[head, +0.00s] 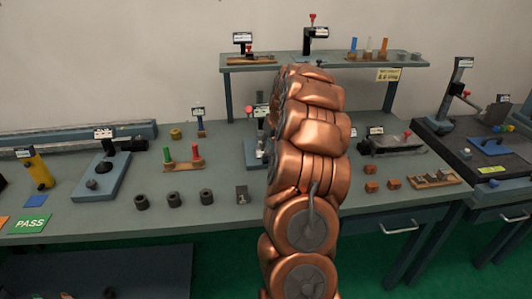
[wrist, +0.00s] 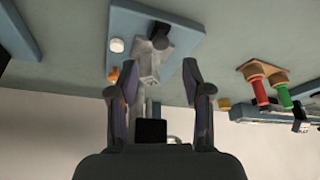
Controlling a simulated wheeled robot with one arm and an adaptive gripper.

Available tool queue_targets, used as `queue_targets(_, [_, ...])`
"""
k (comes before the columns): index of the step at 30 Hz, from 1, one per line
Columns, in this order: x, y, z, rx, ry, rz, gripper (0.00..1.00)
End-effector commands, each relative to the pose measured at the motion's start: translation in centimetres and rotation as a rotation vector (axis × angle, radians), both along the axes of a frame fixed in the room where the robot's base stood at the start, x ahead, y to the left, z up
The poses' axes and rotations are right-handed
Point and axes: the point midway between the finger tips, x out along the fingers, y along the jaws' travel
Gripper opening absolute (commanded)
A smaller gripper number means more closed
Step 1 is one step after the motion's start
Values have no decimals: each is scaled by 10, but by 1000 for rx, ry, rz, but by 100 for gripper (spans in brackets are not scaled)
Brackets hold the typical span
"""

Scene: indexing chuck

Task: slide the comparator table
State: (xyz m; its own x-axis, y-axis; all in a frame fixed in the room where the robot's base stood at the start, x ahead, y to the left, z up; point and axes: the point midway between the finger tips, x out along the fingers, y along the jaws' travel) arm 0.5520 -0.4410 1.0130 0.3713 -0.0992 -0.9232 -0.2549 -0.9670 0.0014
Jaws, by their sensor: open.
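In the wrist view, a fixture with a blue-grey base (wrist: 185,62) lies ahead of my gripper (wrist: 153,80). It bears a white round button (wrist: 116,45), a black knob (wrist: 160,36) and a light grey middle part (wrist: 147,68). It looks like the comparator, but I cannot read a label on it. My gripper is open; its two fingers are apart on either side of the light grey part, with no contact that I can make out. In the head view, my copper arm hides my gripper and most of this fixture; a blue-grey edge (head: 254,162) shows.
A rack with green and red handles (head: 183,162) stands left of the fixture; it also shows in the wrist view (wrist: 268,84). A raised shelf (head: 400,62) stands behind.

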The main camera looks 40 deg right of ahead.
Motion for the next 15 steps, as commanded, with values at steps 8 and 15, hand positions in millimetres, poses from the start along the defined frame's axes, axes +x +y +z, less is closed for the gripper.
queue_targets(8, [12,-2,-32,4,5,1,49])
queue_targets(15, [21,-4,-53,3,3,2,49])
